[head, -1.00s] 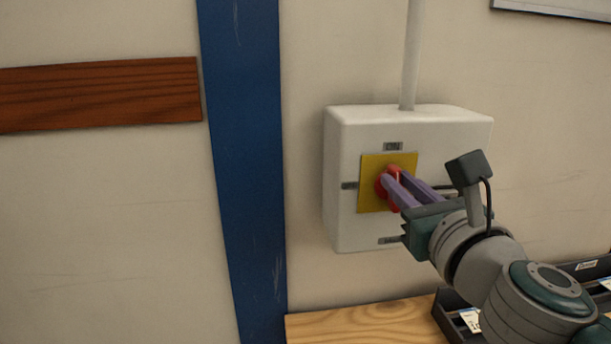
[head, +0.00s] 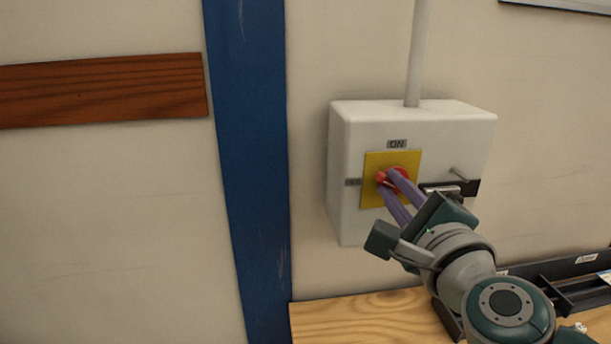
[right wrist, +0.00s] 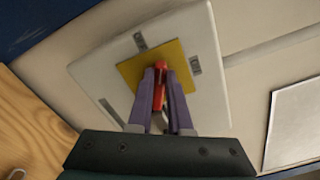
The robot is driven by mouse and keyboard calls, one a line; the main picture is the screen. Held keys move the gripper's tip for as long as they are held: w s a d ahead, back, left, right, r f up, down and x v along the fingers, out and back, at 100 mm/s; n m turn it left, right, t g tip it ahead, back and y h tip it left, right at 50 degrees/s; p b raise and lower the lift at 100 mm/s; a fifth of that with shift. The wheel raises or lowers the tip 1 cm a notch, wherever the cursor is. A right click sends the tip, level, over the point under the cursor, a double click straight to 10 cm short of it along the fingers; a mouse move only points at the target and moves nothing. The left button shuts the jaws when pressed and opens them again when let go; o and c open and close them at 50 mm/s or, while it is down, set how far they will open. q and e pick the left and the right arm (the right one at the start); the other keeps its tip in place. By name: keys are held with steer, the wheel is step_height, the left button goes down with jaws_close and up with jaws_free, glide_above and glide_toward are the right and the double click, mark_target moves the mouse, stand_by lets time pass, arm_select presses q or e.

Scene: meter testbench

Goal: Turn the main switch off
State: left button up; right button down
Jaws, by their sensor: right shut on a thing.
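The main switch is a red rotary handle (head: 382,177) on a yellow plate (head: 374,160), on the front of a white box (head: 450,130) on the wall. An ON label (head: 397,144) is above the plate, and another small label is at its left. My right gripper (head: 389,181) is shut on the red handle with its purple fingers. The right wrist view shows the red handle (right wrist: 159,84) between the two fingers (right wrist: 160,96). In the head view the handle lies roughly sideways, partly hidden by the fingers. My left gripper is not in view.
A latch with a metal pin (head: 459,174) is on the box right of the plate. A grey conduit (head: 417,50) rises from the box. A blue post (head: 250,170) stands left. Below are a wooden bench top (head: 350,318) and black trays (head: 560,270).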

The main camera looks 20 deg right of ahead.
steer(key=n, duration=0.5)
steer(key=shift+a+f+n+p, duration=0.1)
steer(key=shift+f+n+p, duration=0.2)
steer(key=shift+f+p, duration=0.05)
stand_by(0.4)
steer(key=c, duration=0.8)
jaws_free()
steer(key=shift+c, duration=0.2)
steer(key=b+v, duration=0.1)
steer(key=v, duration=0.9)
steer(key=shift+w+a, duration=0.1)
